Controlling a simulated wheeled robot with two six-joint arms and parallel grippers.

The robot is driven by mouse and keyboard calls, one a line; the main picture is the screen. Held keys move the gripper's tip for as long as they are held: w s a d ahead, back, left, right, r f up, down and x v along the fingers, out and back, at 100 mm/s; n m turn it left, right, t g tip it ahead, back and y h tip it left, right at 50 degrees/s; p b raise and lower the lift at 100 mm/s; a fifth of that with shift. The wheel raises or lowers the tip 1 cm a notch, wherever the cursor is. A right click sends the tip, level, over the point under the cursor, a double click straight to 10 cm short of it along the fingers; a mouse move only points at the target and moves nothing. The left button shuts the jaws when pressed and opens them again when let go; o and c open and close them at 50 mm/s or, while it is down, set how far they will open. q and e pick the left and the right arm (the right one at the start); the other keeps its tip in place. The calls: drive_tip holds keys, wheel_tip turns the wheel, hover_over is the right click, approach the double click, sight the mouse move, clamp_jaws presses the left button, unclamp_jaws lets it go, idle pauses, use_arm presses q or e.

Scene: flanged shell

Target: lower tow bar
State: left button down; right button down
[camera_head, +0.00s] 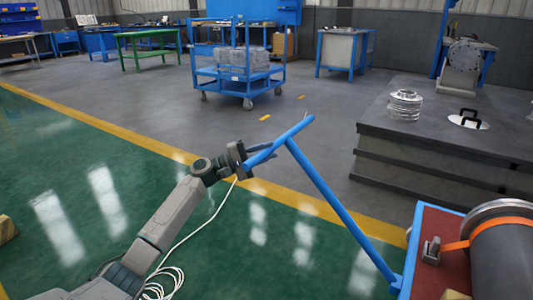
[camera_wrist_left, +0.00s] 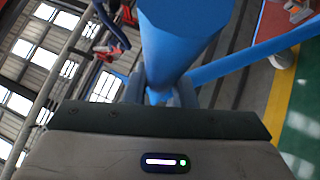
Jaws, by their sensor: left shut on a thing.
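The blue tow bar (camera_head: 335,205) is T-shaped and slopes from a raised cross handle (camera_head: 292,131) down to the front of a red cart (camera_head: 428,240) at the lower right. My left gripper (camera_head: 252,161) is shut on the left part of the cross handle. In the left wrist view the blue handle (camera_wrist_left: 182,32) lies large between the fingers, and the tow bar (camera_wrist_left: 265,48) runs off to the right. The bar is held up at a slant, clear of the floor. My right gripper is not in view.
The cart carries a dark cylinder (camera_head: 503,255) with an orange strap. A grey platform (camera_head: 440,140) with metal parts stands at the right. A blue trolley (camera_head: 238,75) stands farther back. The green floor (camera_head: 230,245) below the handle is clear, apart from a white cable (camera_head: 195,235) by my arm.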

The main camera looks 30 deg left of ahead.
use_arm(q)
drive_tip(key=shift+d+f, duration=0.15)
drive_tip(key=shift+f, duration=0.05)
drive_tip(key=c, duration=1.3)
unclamp_jaws()
drive_tip(key=shift+c, duration=0.2)
drive_tip(key=shift+o, duration=0.7)
drive_tip(key=shift+r, duration=0.1)
drive_tip(key=p+v, duration=0.1)
drive_tip(key=v, duration=0.9)
drive_tip(key=shift+s+a, duration=0.3)
